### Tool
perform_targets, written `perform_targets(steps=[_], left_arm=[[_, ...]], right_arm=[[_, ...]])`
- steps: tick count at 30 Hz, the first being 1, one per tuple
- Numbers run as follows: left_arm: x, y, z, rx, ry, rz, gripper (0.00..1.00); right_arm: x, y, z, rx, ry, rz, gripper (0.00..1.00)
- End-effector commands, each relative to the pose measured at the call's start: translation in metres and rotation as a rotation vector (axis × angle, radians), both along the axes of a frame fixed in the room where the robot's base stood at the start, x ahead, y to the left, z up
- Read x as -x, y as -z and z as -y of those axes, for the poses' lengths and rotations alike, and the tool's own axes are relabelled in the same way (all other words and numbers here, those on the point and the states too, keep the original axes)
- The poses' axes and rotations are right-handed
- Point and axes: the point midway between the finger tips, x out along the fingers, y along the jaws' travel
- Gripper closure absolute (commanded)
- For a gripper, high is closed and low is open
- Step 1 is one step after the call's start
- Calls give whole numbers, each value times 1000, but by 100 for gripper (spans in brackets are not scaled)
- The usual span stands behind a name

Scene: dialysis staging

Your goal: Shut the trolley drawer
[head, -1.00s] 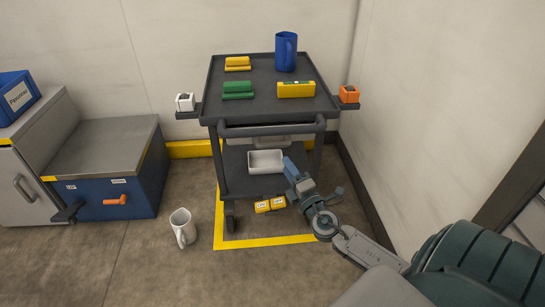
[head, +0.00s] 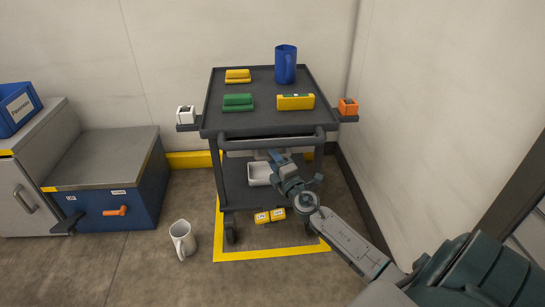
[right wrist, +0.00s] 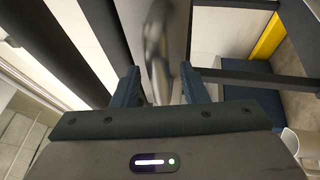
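The dark grey trolley (head: 262,122) stands against the back wall. Its light grey drawer (head: 238,153) shows as a strip under the top tray and push bar, partly hidden by the bar and my right gripper. How far it stands out cannot be told. My right gripper (head: 275,155) is in front of the trolley, just below the push bar. In the right wrist view its two fingers (right wrist: 160,88) are apart, with a shiny metal handle (right wrist: 158,50) on a grey face ahead and between them. Contact with the handle cannot be told. My left gripper is out of view.
The top tray carries a blue jug (head: 286,66) and yellow and green items. A white bin (head: 259,174) is on the lower shelf. A white mug (head: 182,240) stands on the floor at left, beside a blue cabinet (head: 140,205). A wall closes the right side.

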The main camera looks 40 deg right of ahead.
Motion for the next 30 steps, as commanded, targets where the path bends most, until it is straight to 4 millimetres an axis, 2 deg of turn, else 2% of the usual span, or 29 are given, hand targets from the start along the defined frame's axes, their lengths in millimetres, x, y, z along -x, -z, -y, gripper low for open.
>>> perform_targets(steps=[10, 16, 23, 30], left_arm=[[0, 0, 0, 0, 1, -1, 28], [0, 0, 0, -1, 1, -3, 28], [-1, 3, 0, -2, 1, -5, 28], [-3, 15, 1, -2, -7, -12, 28]], right_arm=[[-3, 0, 0, 0, 0, 0, 62], [-3, 0, 0, 0, 0, 0, 100], [-6, 1, 2, 0, 0, 0, 100], [-32, 2, 18, 0, 1, 1, 100]])
